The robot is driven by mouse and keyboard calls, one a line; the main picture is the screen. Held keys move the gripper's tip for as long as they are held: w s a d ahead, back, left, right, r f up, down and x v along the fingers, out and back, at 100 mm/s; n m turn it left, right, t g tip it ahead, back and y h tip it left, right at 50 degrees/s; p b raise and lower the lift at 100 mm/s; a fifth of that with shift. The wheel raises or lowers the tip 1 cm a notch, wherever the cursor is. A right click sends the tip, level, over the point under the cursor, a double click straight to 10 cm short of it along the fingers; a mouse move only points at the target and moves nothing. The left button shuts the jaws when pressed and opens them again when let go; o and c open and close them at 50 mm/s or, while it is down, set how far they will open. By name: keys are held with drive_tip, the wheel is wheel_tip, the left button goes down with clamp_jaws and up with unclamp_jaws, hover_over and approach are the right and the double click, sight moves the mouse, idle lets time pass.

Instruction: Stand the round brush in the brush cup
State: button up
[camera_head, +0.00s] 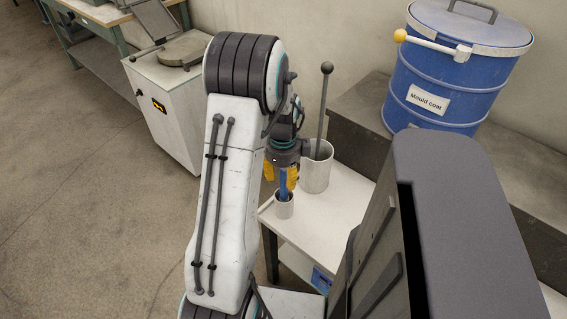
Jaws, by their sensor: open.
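The round brush (283,188) shows as a blue upright handle. The fingers are open. My arm covers part of the view, and I cannot tell whether a finger touches the handle.
A larger grey pot (318,172) with a tall ball-ended rod (324,105) stands just right of my gripper. The white table (335,212) is bare in front of it. A blue drum (452,70) labelled "Mould coat" stands on a dark bench behind. Floor is clear at left.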

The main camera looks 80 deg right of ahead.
drive_tip(key=r, duration=1.1)
drive_tip(key=shift+a+r, duration=0.2)
drive_tip(key=shift+a, duration=0.05)
idle(0.7)
